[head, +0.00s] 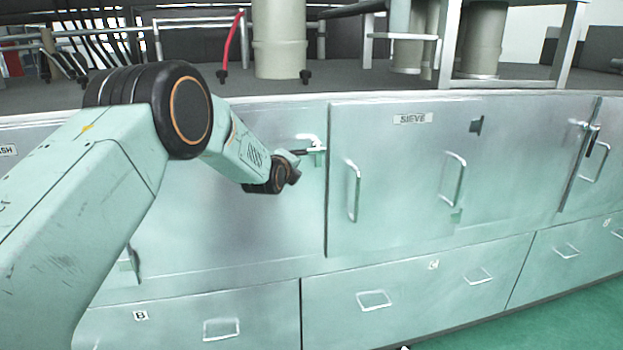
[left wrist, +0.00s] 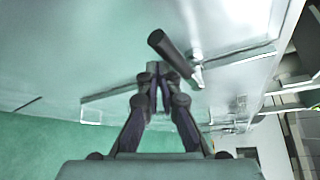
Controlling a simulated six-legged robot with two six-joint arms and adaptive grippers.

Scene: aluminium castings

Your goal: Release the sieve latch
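The sieve latch (head: 314,149) sits at the left edge of the door labelled SIEVE (head: 413,119), with a pale metal bracket and a dark lever pointing left. In the left wrist view its dark cylindrical handle (left wrist: 170,54) slants across, just beyond my fingertips, with a bright metal piece at its lower right end. My left gripper (left wrist: 157,78) has its fingers drawn together beside the handle; nothing is clearly held between them. Whether it touches the handle I cannot tell. In the head view my left wrist hides most of the gripper. My right gripper is not in view.
The sieve door has a vertical bar handle (head: 353,190); another handle (head: 456,178) is further right. Drawers with handles (head: 374,300) lie below. Another latch (head: 592,136) is at far right. The worktop above carries grey cylinders (head: 279,40). Green floor is at lower right.

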